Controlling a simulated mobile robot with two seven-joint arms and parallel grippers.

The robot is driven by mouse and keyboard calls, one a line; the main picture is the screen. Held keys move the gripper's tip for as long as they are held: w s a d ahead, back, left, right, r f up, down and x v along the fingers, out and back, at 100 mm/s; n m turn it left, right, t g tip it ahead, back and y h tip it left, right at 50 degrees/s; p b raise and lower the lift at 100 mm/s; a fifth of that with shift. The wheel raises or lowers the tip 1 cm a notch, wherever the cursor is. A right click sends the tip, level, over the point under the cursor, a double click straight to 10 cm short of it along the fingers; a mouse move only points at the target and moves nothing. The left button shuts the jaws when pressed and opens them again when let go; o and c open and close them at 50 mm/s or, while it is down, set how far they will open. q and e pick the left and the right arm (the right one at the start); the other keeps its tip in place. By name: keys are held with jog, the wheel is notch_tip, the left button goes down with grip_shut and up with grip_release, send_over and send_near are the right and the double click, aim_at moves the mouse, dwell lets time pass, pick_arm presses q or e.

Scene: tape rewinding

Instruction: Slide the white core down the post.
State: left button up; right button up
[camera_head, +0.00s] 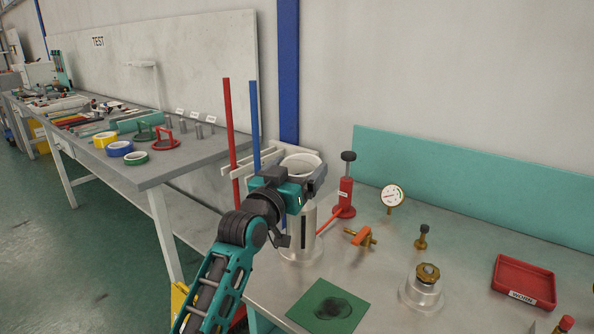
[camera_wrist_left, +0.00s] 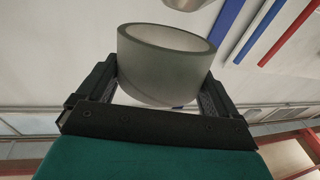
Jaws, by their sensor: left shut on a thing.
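The white core (camera_head: 301,161) is a short, hollow, pale ring. It also shows large in the left wrist view (camera_wrist_left: 160,68), with its open end up in that picture. My left gripper (camera_head: 298,178) is shut on the core, with one dark finger on each side of it in the left wrist view (camera_wrist_left: 160,92). A pale metal cylinder (camera_head: 300,238), which may be the post, stands upright on the bench below the gripper. The gripper hides its top, so I cannot tell whether the core is around it or above it. My right gripper is not in view.
A red pump-like tool (camera_head: 344,198), a gauge (camera_head: 392,196), an orange clamp (camera_head: 361,238) and a brass-topped fitting (camera_head: 424,285) stand to the right. A dark green mat (camera_head: 329,307) lies in front. Red (camera_head: 230,130) and blue (camera_head: 254,125) rods rise behind to the left.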

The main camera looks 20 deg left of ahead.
pick_arm(q)
jog(key=o, duration=0.7)
jog(key=shift+f, duration=0.1)
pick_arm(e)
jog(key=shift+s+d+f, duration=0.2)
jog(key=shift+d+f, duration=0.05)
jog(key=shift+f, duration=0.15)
pick_arm(q)
jog(key=s+a+f, duration=0.1)
jog(key=s+a, duration=0.1)
jog(key=s, duration=1)
jog(key=shift+s+f, duration=0.3)
jog(key=shift+s, duration=0.05)
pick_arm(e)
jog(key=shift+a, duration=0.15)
